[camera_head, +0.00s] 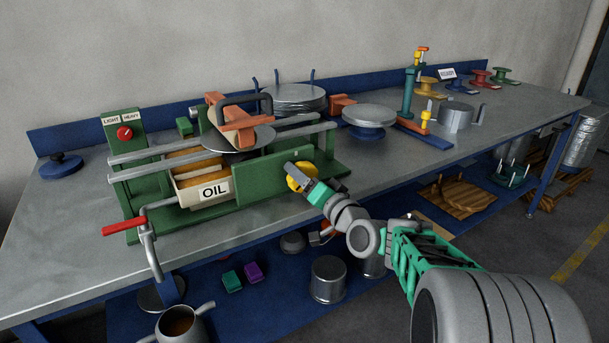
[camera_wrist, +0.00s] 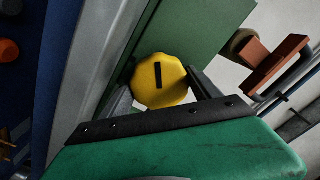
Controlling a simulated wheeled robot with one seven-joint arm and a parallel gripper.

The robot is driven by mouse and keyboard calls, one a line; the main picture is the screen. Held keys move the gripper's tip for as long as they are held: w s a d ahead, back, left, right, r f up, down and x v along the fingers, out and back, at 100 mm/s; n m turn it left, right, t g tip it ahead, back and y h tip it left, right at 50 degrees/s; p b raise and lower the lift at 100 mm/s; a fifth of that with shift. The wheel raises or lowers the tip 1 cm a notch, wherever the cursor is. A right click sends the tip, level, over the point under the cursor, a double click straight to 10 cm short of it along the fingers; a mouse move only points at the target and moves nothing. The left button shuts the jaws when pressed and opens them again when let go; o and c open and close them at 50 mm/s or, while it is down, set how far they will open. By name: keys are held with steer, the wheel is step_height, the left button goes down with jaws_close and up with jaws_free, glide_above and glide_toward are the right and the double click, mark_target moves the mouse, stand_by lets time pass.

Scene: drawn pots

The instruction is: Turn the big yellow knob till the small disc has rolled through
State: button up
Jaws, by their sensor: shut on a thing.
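The big yellow knob (camera_head: 301,177) sits on the front of the green machine (camera_head: 262,182). In the wrist view the knob (camera_wrist: 160,80) shows a scalloped edge and a black line mark that is tilted a little from upright. My gripper (camera_head: 297,172) is shut on the knob, and in the wrist view its fingers (camera_wrist: 160,92) stand at either side of it. A grey disc (camera_head: 238,138) lies in the machine under an orange arm with a dark handle (camera_head: 236,118). The rolling parts under the disc are largely hidden.
An oil tray (camera_head: 204,188) and a red-handled crank (camera_head: 125,227) are at the machine's left. A red selector knob (camera_head: 125,133) is on the green post. Stacked discs (camera_head: 293,98) stand behind, and a round pedestal (camera_head: 369,116) is to the right. The bench front (camera_head: 400,170) right of my gripper is clear.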

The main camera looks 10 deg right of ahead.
steer(key=m+p, duration=0.4)
steer(key=m, duration=0.2)
steer(key=shift+r+m, duration=0.1)
steer(key=shift+m, duration=0.2)
steer(key=m+p, duration=0.4)
steer(key=m, duration=0.1)
steer(key=shift+p, duration=0.35)
steer(key=m+p, duration=0.6)
steer(key=shift+m, duration=0.4)
steer(key=m+p, duration=0.3)
steer(key=shift+m+p, duration=1.05)
steer(key=shift+m, duration=0.35)
steer(key=shift+f, duration=0.2)
steer(key=o, duration=1.4)
steer(key=shift+c, duration=0.2)
